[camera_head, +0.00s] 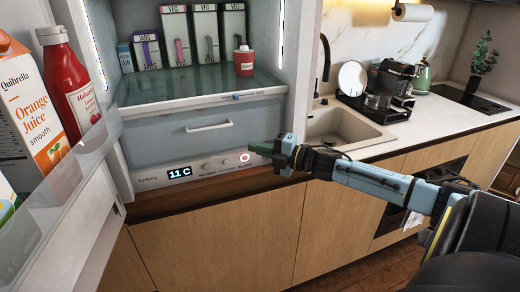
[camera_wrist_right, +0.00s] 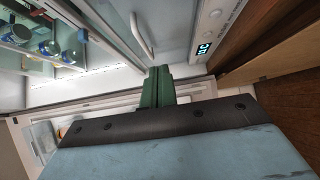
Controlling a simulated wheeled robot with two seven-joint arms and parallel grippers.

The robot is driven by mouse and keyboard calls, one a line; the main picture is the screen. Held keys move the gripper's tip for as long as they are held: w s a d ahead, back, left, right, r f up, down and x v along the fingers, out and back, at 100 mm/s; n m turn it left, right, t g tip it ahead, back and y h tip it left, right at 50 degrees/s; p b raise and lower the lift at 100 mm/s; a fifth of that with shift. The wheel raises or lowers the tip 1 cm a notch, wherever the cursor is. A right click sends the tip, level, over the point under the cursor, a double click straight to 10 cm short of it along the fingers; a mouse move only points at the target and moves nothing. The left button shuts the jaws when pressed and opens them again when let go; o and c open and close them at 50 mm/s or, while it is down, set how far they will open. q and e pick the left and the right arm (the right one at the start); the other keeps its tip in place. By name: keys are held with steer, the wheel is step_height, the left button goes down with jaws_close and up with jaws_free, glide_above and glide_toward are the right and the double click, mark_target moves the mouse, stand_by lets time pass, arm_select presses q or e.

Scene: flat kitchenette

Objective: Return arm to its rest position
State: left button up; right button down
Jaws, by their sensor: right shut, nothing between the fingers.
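My right arm comes in from the right in the head view. Its gripper (camera_head: 262,149) is shut and empty, in front of the lower right of the open fridge, close to the round red-lit button (camera_head: 244,158) on the control panel. I cannot tell whether the fingertips touch the panel. In the right wrist view the green fingers (camera_wrist_right: 157,88) are together, with the drawer handle (camera_wrist_right: 141,35) and the panel display (camera_wrist_right: 204,48) beyond them. My left gripper is not in view.
The open fridge door (camera_head: 75,170) holds a ketchup bottle (camera_head: 72,85) and an orange juice carton (camera_head: 28,105) at left. The counter with the sink (camera_head: 345,127) and a coffee machine (camera_head: 388,82) lies behind my arm.

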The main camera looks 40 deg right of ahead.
steer(key=shift+s+d, duration=0.1)
steer(key=shift+s, duration=0.25)
